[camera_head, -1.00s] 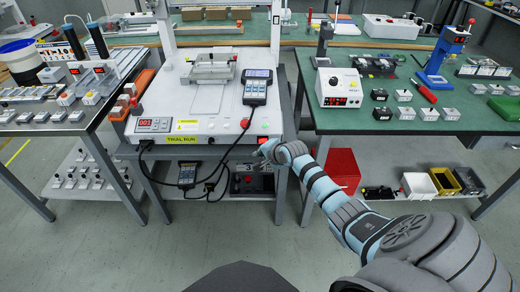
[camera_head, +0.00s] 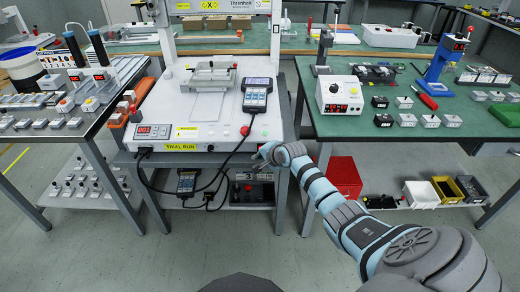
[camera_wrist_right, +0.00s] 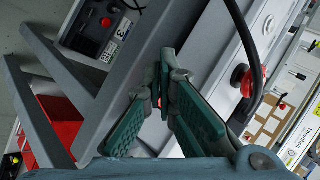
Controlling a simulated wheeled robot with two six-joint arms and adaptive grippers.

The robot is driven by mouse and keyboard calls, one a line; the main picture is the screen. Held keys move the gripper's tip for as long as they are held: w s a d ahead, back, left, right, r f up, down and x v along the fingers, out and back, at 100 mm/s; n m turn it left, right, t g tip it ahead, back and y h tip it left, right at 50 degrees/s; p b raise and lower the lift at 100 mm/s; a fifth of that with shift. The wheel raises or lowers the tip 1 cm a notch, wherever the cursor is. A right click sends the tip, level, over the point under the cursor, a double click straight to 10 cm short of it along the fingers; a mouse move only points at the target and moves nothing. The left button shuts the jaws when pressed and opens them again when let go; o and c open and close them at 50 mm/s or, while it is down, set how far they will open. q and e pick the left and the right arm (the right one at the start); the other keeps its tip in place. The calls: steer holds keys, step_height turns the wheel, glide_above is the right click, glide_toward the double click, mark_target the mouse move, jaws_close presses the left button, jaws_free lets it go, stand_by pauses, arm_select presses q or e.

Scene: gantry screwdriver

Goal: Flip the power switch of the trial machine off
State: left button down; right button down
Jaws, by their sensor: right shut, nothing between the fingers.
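The trial machine (camera_head: 212,131) is a white unit on a grey stand in the head view, with a yellow "TRIAL RUN" label (camera_head: 181,147) and a lit red display (camera_head: 153,131). My right gripper (camera_head: 262,153) is at the right end of its front edge. In the right wrist view the shut, empty fingers (camera_wrist_right: 163,88) point at the machine's front. A small red glowing spot (camera_wrist_right: 159,97), perhaps the power switch, shows behind the fingertips. The fingers hide most of it, so its position and any contact cannot be told. My left gripper is out of view.
A red mushroom button (camera_head: 245,130) sits on the machine; it also shows in the right wrist view (camera_wrist_right: 241,76). A handheld pendant (camera_head: 256,95) with a black cable lies nearby. A green-topped table (camera_head: 345,127) stands right, with a red bin (camera_head: 344,177) below.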

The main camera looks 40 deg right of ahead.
stand_by(0.7)
steer(key=shift+w+d, duration=0.2)
steer(key=shift+w, duration=0.15)
steer(key=shift+w+d+b, duration=0.15)
steer(key=shift+w+b, duration=0.1)
steer(key=shift+b, duration=0.2)
stand_by(0.6)
steer(key=p, duration=0.1)
steer(key=s+p, duration=0.1)
steer(key=shift+s+a+p, duration=0.15)
steer(key=shift+a+p, duration=0.2)
